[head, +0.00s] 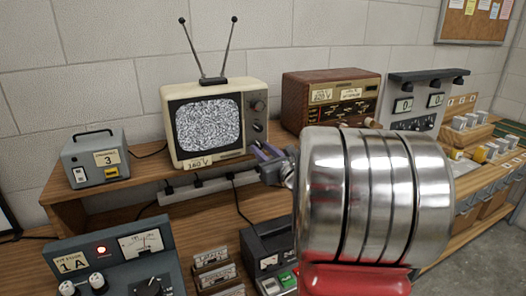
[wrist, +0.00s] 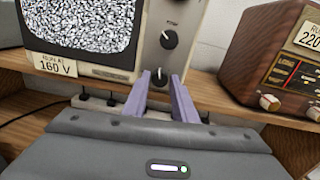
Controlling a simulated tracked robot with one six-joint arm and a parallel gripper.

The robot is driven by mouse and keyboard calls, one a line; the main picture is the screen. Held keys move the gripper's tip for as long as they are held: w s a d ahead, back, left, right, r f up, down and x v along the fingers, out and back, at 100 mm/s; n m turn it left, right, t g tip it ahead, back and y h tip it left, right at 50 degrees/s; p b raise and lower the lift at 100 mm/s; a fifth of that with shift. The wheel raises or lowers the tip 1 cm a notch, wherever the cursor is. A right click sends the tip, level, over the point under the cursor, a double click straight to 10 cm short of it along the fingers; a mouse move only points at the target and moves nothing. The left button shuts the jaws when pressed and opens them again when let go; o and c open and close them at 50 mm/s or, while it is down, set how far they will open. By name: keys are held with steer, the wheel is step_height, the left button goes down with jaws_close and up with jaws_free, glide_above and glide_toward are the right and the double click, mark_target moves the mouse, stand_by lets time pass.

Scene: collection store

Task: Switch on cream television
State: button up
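The cream television (head: 212,121) stands on the wooden shelf with two antennae raised, and its screen shows grey static. Its label reads 160 V; the label also shows in the wrist view (wrist: 57,66). In the head view my gripper (head: 262,150) is at the television's lower right corner.
A brown wooden radio (head: 328,95) labelled 220 V stands close on the right. A grey box marked 3 (head: 96,158) is on the left. A power strip (head: 207,188) with plugs runs below the television. A meter unit with a lit red lamp (head: 101,250) stands lower left.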

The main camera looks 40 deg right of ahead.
steer(key=o, duration=0.4)
steer(key=shift+c, duration=0.2)
steer(key=shift+s, duration=0.1)
steer(key=v, duration=1.3)
steer(key=shift+s, duration=0.3)
steer(key=shift+a, duration=0.1)
